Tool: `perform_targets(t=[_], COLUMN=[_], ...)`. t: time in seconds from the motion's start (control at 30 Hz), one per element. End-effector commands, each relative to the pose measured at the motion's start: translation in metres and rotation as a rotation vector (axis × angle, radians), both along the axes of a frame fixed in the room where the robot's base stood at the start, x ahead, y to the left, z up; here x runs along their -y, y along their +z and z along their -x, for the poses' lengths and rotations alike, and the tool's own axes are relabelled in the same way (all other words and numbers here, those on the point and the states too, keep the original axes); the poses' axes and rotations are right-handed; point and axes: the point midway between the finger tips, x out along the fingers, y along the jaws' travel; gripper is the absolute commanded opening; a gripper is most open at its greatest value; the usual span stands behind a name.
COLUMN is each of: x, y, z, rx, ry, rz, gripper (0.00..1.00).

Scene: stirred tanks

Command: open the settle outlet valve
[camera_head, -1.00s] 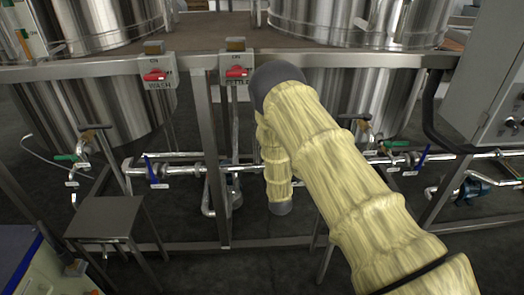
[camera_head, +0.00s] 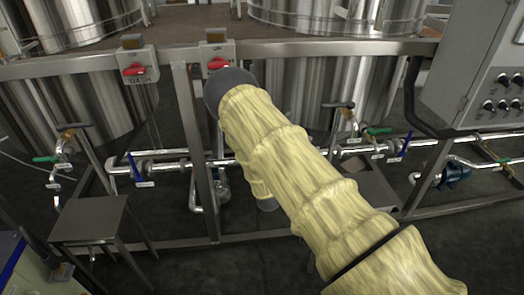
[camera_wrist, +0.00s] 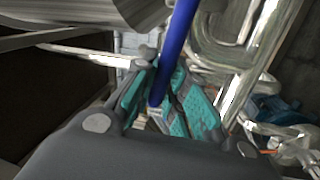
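In the head view, one blue lever (camera_head: 135,168) stands on the left pipe and another blue lever (camera_head: 404,147) on the right pipe. The switch on the rail (camera_head: 217,62) is partly covered by my arm, and its label is hidden. My gripper is hidden behind my sleeved arm there. In the wrist view, my gripper (camera_wrist: 162,70) has teal pads on both fingers. A blue lever (camera_wrist: 180,35) runs down between the fingers, close to the pads. I cannot tell whether the pads press on it, or which head-view lever this is.
A steel rail (camera_head: 330,48) crosses in front of the tanks. A small metal stand (camera_head: 90,220) is at lower left, and a control cabinet (camera_head: 470,65) at right. A blue pump (camera_head: 455,173) sits by the right pipes. In the wrist view, bent metal pipes (camera_wrist: 235,55) lie close beside my gripper.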

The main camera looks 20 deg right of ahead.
Motion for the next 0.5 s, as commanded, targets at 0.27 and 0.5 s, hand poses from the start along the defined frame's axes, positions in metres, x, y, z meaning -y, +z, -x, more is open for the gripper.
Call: perform_targets(t=[0.27,0.5], x=[-0.0002,-0.003], y=[-0.002,-0.0037], z=[0.0009,0.0097], rx=[-0.003,-0.004], ry=[-0.001,-0.002], rz=[0.0,0.001], gripper=[0.23,0.23])
